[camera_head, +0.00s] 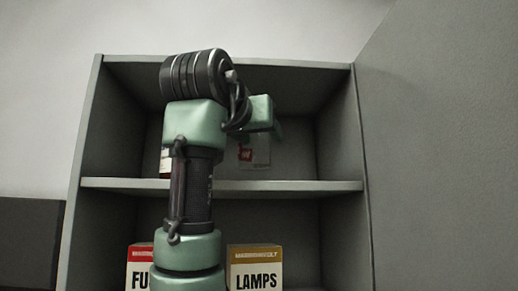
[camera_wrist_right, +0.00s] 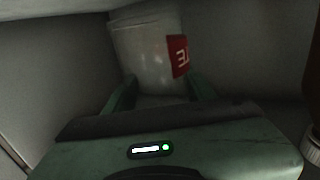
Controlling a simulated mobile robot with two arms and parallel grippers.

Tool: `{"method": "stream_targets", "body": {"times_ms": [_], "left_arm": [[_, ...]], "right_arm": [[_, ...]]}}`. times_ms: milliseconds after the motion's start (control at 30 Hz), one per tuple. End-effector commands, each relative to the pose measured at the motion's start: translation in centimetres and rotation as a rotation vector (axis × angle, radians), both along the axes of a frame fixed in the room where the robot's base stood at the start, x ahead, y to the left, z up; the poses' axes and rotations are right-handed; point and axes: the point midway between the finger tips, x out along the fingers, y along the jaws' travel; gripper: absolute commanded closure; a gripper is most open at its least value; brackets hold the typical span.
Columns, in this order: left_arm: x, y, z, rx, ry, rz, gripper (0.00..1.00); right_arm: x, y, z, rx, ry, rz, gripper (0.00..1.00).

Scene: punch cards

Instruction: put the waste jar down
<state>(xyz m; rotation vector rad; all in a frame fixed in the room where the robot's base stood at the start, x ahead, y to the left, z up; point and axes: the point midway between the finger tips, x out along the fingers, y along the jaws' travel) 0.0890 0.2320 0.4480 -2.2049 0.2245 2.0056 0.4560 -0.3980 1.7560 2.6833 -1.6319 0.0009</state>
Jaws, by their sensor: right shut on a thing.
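The waste jar (camera_wrist_right: 147,55) is a whitish, translucent jar with a red label bearing pale letters. In the right wrist view it stands between the two green fingers of my right gripper (camera_wrist_right: 160,92), which is shut on it. In the head view my right gripper (camera_head: 262,128) reaches into the upper compartment of a grey shelf unit (camera_head: 270,186). The jar (camera_head: 255,153) shows below it there, pale with a red mark. Its upper part is hidden by the gripper. I cannot tell whether its base touches the shelf board. My left gripper is not in view.
A partly hidden pale item (camera_head: 165,162) is left of the jar, behind my arm. A brown item with a white cap (camera_wrist_right: 313,150) is at the right wrist view's edge. A red-topped box (camera_head: 139,268) and a LAMPS box (camera_head: 255,268) stand below. The upper compartment's right side looks clear.

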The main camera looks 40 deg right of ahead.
Motion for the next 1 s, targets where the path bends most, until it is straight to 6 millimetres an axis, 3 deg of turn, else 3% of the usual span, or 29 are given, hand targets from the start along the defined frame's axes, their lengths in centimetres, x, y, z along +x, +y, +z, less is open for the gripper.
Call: {"method": "stream_targets", "body": {"times_ms": [133,233,633,667,700,733,1000], "left_arm": [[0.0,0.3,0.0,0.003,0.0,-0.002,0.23],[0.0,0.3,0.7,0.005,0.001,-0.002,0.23],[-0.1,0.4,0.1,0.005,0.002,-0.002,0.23],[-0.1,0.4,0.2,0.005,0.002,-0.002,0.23],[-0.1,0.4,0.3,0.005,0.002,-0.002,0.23],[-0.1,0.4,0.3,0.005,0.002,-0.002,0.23],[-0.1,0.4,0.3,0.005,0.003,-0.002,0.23]], "right_arm": [[0.0,0.0,-2.2,-0.001,0.0,-0.001,0.93],[0.3,-0.2,-2.6,0.0,0.001,-0.001,0.93],[0.3,-0.3,-3.3,0.0,0.0,0.0,0.93],[0.3,-0.3,-3.2,0.001,0.0,-0.001,0.4],[0.3,-0.3,-3.2,0.001,0.0,-0.001,0.29],[0.3,-0.3,-3.2,0.001,0.0,-0.001,0.23],[0.3,-0.3,-3.1,0.001,0.0,-0.001,0.23]]}}
